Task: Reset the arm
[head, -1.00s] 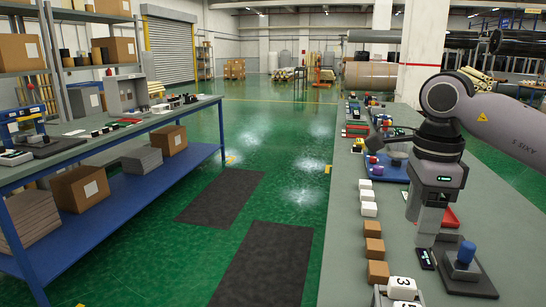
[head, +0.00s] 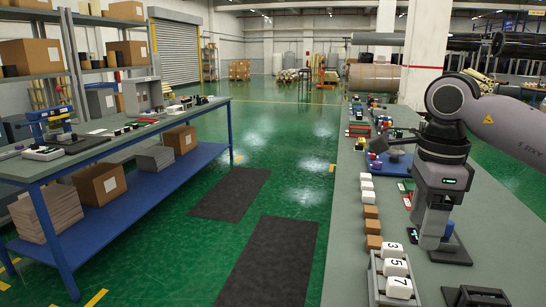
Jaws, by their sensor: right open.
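My right gripper (head: 430,242) reaches down from the right over the long right-hand workbench (head: 345,240). It is open, with its fingers low over the bench. I see nothing held between the fingers. My left gripper is not in view.
A grey tray (head: 373,284) holds white blocks numbered 3, 5 and 7, left of the gripper. Brown blocks (head: 372,226) and white blocks (head: 367,188) line the bench behind it. Another dark base (head: 480,297) lies at the front right.

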